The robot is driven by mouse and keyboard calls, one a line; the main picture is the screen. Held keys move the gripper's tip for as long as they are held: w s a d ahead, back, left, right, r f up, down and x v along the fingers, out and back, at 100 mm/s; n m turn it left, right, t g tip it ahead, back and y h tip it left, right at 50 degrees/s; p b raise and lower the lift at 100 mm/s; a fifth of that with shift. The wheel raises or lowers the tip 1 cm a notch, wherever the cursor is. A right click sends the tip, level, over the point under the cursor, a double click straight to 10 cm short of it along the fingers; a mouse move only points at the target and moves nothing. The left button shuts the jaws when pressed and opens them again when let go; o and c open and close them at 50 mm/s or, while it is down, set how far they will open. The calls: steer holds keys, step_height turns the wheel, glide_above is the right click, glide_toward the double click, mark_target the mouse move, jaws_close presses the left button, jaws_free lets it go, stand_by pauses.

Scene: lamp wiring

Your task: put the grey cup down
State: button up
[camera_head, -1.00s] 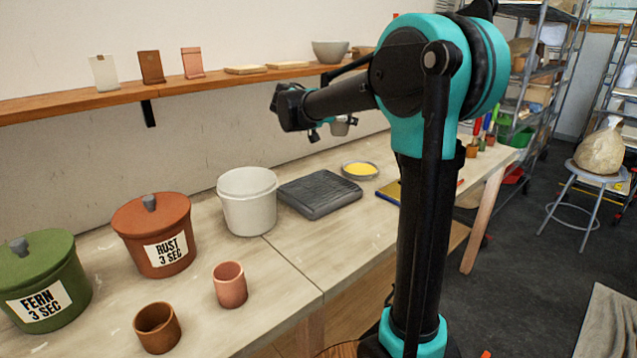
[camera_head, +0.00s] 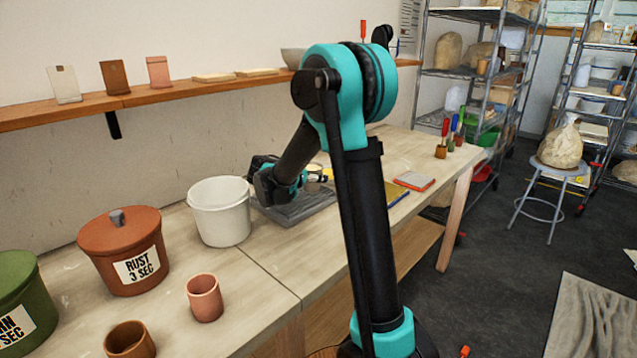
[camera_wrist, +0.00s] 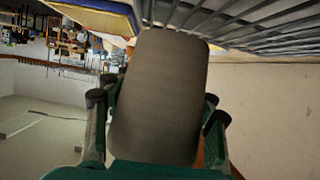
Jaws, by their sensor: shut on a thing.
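The grey cup (camera_wrist: 157,95) fills the middle of the wrist view, between the two fingers of my gripper (camera_wrist: 155,108). The fingers are shut on it, one on each side. In the head view my gripper (camera_head: 303,181) is low over the dark grey ribbed slab (camera_head: 290,212) on the bench, and only a small pale part of the cup (camera_head: 316,174) shows. In the wrist view the grey slats (camera_wrist: 275,35) lie close beyond the cup's upper end. I cannot tell whether the cup touches them.
A white bucket (camera_head: 219,212) stands just left of the slab. The rust lidded pot (camera_head: 122,235), a pink cup (camera_head: 204,297) and a brown cup (camera_head: 130,340) stand further left. A red-edged pad (camera_head: 414,181) lies to the right. A wall shelf (camera_head: 150,98) runs behind.

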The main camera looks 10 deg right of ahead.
steer(key=shift+f, duration=1.15)
steer(key=o, duration=1.7)
steer(key=v, duration=1.2)
